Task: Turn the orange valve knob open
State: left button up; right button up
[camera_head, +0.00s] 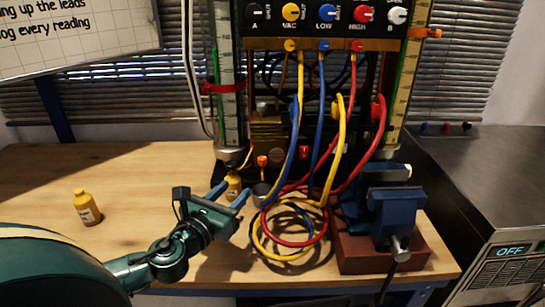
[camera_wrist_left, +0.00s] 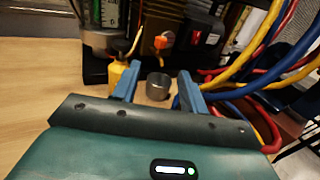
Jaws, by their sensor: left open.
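A small orange knob (camera_head: 262,160) sits low at the front of the gauge rig, above the table. It also shows in the left wrist view (camera_wrist_left: 160,42), beyond the fingers and near the top. A second orange part (camera_head: 430,33) sticks out from the rig's right column; I cannot tell for certain which is the valve knob. My left gripper (camera_head: 231,193) is open and empty, in front of and below the low knob, apart from it. Its blue fingers (camera_wrist_left: 158,72) frame a small metal cylinder (camera_wrist_left: 158,87) standing beyond them. My right gripper is not in view.
Red, blue and yellow cables (camera_head: 290,235) loop over the table just right of the gripper. A blue vise (camera_head: 393,210) stands further right. Another yellow bottle (camera_head: 87,207) stands left, with clear table around it.

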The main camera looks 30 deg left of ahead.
aim_at(260, 162)
pick_arm(q)
jog(key=w, duration=0.8)
jog(key=w+a, duration=0.1)
jog(key=w, duration=0.4)
jog(key=shift+r+p, duration=0.15)
jog(key=shift+p, duration=0.2)
jog(key=shift+s, duration=0.1)
jog(key=shift+c, duration=0.2)
grip_shut()
